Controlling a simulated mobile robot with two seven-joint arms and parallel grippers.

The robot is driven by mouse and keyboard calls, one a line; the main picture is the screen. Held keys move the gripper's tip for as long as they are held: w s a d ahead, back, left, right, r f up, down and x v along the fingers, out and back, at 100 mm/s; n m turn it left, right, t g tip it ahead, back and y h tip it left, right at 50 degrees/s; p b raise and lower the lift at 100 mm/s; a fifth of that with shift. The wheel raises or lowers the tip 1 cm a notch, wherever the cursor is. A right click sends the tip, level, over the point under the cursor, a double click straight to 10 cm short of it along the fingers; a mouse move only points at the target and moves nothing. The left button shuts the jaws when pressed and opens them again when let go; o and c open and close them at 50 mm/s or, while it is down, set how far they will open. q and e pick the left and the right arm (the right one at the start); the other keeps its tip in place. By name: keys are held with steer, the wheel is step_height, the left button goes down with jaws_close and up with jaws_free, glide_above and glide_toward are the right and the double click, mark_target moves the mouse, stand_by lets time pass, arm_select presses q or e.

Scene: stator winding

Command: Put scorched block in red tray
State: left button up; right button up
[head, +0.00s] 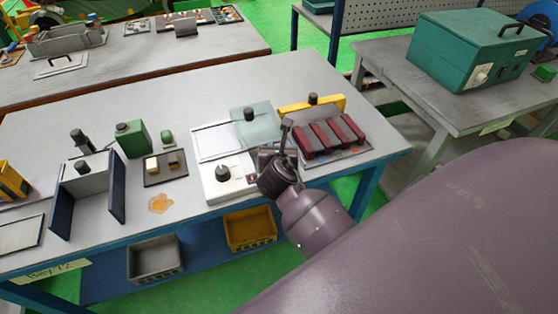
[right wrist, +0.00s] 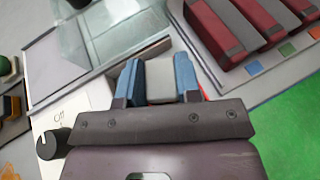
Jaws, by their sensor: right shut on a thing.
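A small dark tray (head: 152,184) left of the box holds a tan block (head: 151,165) and a darker brown block (head: 174,161). I cannot tell whether the brown one is scorched. No plainly red tray shows. My left gripper is out of view.
Dark red slotted units (head: 330,138) stand close to the gripper's right. A glassy pale green cover (head: 255,127) is behind it. The white box (head: 228,184) has a black dial. A green canister (head: 132,139) and an orange spill (head: 162,203) lie farther left. Bins sit below.

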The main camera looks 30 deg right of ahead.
step_height(320, 180, down, 4)
steer(key=shift+f+b, duration=0.15)
steer(key=shift+b, duration=0.35)
steer(key=o, duration=0.6)
steer(key=shift+f, duration=0.15)
